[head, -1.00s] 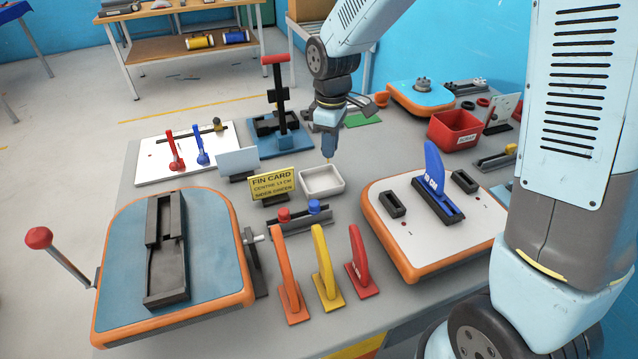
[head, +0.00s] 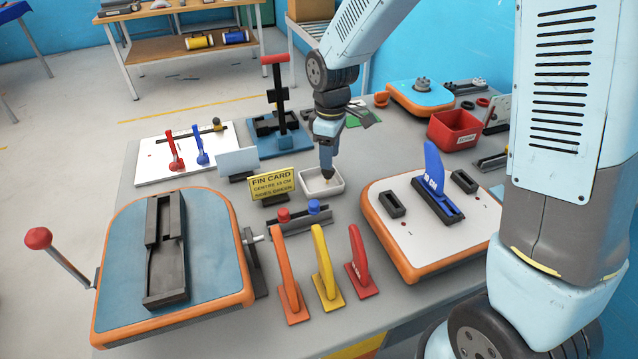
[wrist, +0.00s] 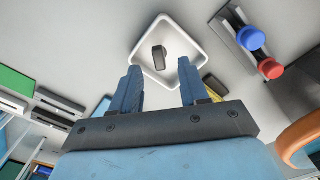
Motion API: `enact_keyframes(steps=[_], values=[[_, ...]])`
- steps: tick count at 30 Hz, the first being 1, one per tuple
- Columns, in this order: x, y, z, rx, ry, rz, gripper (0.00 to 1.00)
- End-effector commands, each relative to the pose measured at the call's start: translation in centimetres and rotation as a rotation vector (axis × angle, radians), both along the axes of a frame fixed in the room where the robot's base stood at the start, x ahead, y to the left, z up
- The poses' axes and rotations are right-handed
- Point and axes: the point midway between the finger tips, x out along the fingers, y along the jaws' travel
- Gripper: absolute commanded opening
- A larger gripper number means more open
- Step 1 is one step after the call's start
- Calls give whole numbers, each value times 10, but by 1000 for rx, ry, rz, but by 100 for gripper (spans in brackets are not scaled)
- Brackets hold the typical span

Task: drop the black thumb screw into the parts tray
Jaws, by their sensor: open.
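The parts tray is a small white open box on the grey table, in the middle of the head view (head: 337,187); it also shows in the wrist view (wrist: 146,59). The black thumb screw (wrist: 159,60) is a small dark piece that shows within the tray's walls in the wrist view, apart from my fingers. Whether it rests on the tray floor is hard to tell. My gripper (head: 326,176) points down over the tray. In the wrist view its two blue fingers (wrist: 160,82) are spread with nothing between them.
A dark rail with a red knob (head: 283,215) and a blue knob (head: 314,206) stands just in front of the tray. A yellow fin card sign (head: 272,184) is at its left. A white-topped board with a blue fin (head: 433,170) is at the right.

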Motion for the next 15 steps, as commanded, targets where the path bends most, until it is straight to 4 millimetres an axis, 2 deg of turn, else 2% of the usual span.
enact_keyframes(steps=[8,11,15], values=[[0,0,3,1,-1,0,44],[1,0,11,2,-4,0,44],[0,0,34,3,-5,-1,44]])
